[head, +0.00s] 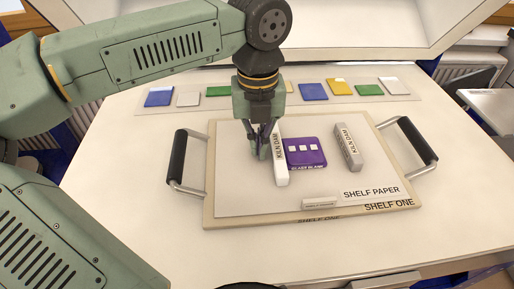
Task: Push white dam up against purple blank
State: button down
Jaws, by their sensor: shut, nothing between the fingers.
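The purple blank (307,155) lies flat on the shelf paper (235,196), with several white squares on top. A white dam (281,168) labelled "KILN DAM" stands along its left side, very close to it. I cannot tell whether they touch. My gripper (264,155) is shut and empty, low at the left side of the left dam. It hides part of that dam's left side.
The shelf board (212,215) has black handles at left (178,157) and right (416,140). A small labelled bar (321,203) lies near its front edge. A strip of coloured tiles (313,91) lies behind. The paper's front left is clear.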

notch_tip(320, 180, up, 8)
jog(key=p, duration=0.4)
jog(key=shift+p, duration=0.4)
dwell(0.6)
